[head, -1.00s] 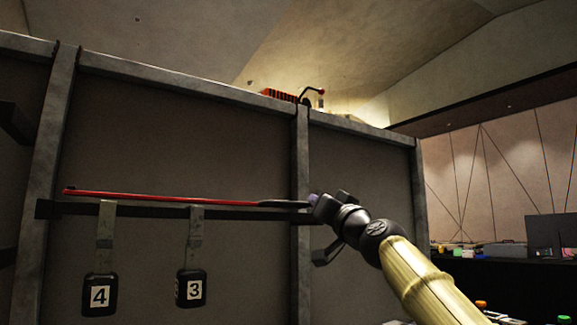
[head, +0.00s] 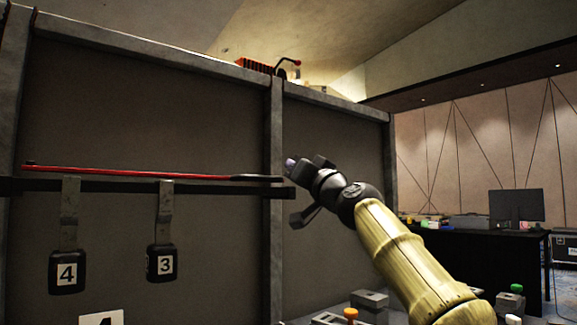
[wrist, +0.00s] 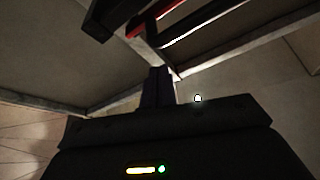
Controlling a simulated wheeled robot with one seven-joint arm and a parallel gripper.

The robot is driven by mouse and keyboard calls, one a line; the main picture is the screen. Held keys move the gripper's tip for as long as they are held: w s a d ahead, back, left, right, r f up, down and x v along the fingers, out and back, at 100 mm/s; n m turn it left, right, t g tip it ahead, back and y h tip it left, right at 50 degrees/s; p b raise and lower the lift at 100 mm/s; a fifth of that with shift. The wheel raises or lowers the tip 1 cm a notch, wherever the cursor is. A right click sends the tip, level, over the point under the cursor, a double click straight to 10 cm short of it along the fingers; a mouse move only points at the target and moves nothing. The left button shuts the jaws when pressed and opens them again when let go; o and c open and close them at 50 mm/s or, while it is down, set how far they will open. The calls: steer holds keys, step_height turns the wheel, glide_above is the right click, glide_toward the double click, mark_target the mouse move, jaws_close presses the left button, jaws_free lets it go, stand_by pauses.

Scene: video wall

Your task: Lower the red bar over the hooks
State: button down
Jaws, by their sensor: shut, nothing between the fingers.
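The red bar (head: 130,172) lies nearly level just above a black rail (head: 110,188) in the head view. Its right end is a dark handle (head: 255,178). Two hooks hang at the rail, carrying black tags marked 4 (head: 67,274) and 3 (head: 161,264). Their metal straps (head: 165,205) reach up to just under the bar. My gripper (head: 289,163) is just above and right of the handle's end, shut and empty. In the wrist view my shut fingers (wrist: 157,88) point up, with part of the red bar (wrist: 170,8) beyond at the top.
The dark panel wall has a grey post (head: 276,130) behind the handle's end. A red object (head: 258,66) sits on the wall's top edge. A black table with a monitor (head: 516,205) stands at right. Grey blocks (head: 370,298) and coloured knobs are low in front.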

steer(key=b+v, duration=0.9)
steer(key=shift+d+f, duration=0.25)
steer(key=shift+f, duration=0.25)
stand_by(0.4)
